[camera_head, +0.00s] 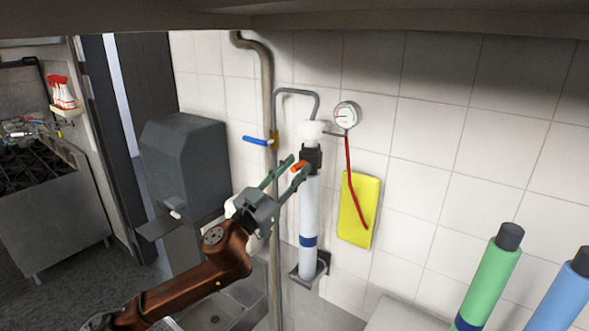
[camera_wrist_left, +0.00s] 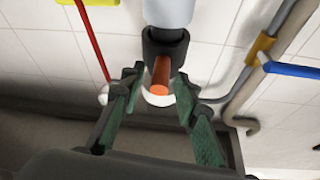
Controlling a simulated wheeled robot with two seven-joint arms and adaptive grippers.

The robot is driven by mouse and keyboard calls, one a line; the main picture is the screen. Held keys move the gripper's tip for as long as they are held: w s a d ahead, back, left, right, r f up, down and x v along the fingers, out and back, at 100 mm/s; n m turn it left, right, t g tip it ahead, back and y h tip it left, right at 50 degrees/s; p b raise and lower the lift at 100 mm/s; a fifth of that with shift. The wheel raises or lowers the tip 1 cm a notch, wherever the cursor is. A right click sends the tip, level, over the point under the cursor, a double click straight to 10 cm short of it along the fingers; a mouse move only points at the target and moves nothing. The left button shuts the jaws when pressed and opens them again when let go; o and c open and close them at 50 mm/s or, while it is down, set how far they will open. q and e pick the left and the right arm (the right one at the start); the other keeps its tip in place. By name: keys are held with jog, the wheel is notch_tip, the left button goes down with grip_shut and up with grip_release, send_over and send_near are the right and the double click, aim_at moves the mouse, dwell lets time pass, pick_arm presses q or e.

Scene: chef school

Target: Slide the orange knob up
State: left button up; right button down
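The orange knob (camera_head: 299,166) sticks out from a black collar (camera_head: 311,157) near the top of an upright white cylinder (camera_head: 308,215) on the tiled wall. In the left wrist view the orange knob (camera_wrist_left: 161,75) points toward the camera, and the scene appears upside down. My left gripper (camera_head: 294,171) is at the knob, coming from the lower left. In the left wrist view its green-padded fingers (camera_wrist_left: 158,83) are open, one on each side of the knob, with gaps showing. Whether the fingers reach past the knob's end is hard to tell. My right gripper is not in view.
A pipe with a blue lever (camera_head: 256,141) runs left of the cylinder. A gauge (camera_head: 347,115), a red hose (camera_head: 352,180) and a yellow cloth-like sheet (camera_head: 357,222) are to its right. A grey dispenser (camera_head: 185,160) is at left. Green and blue cylinders stand at lower right.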

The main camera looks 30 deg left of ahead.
pick_arm(q)
grip_shut()
jog(key=shift+r, duration=0.1)
dwell(0.4)
notch_tip(320, 180, up, 5)
jog(key=p, duration=0.4)
jog(key=shift+c, duration=1.5)
grip_release()
jog(key=shift+r, duration=0.1)
jog(key=o, duration=0.5)
jog(key=shift+c, duration=0.2)
jog(key=shift+f, duration=0.2)
